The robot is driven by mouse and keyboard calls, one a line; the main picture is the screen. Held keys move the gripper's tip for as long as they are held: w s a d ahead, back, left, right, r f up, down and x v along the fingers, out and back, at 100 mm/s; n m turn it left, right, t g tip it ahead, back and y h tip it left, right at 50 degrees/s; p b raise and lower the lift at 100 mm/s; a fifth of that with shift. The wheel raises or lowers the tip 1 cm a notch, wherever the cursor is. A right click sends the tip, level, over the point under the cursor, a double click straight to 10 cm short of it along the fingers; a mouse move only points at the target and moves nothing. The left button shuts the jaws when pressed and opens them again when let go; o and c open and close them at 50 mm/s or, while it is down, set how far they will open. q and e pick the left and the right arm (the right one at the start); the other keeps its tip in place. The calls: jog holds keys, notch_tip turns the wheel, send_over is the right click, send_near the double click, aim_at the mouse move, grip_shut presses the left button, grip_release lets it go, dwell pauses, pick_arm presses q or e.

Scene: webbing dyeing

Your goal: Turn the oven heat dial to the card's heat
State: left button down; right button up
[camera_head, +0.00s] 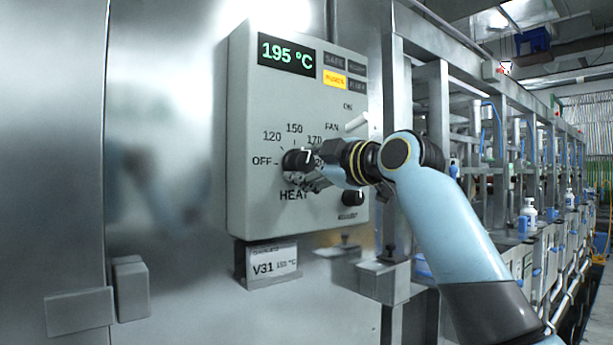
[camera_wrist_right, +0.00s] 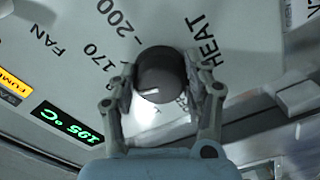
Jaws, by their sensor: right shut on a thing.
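The black heat dial (camera_head: 296,160) sits on the grey oven control box, with OFF, 120, 150 and 170 printed around it and HEAT below. Its white mark points up and right, roughly toward the 170 side. My right gripper (camera_head: 314,172) is shut on the dial. In the right wrist view the dial (camera_wrist_right: 160,72) sits between the two fingers of the gripper (camera_wrist_right: 162,92). The card (camera_head: 272,262) below the box reads V31 and, in small print, seems to say 150 °C. The display (camera_head: 287,54) reads 195 °C. My left gripper is not in view.
A white-handled fan switch (camera_head: 357,122) and a second black knob (camera_head: 352,197) are close to my right gripper on the box (camera_head: 255,130). An amber lamp (camera_head: 335,79) is lit. A metal frame (camera_head: 395,100) stands just right of the box.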

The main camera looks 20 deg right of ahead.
jog(key=n+b, duration=0.1)
jog(key=n, duration=0.2)
jog(key=shift+n, duration=0.5)
jog(key=o, duration=1.2)
jog(key=v, duration=1.2)
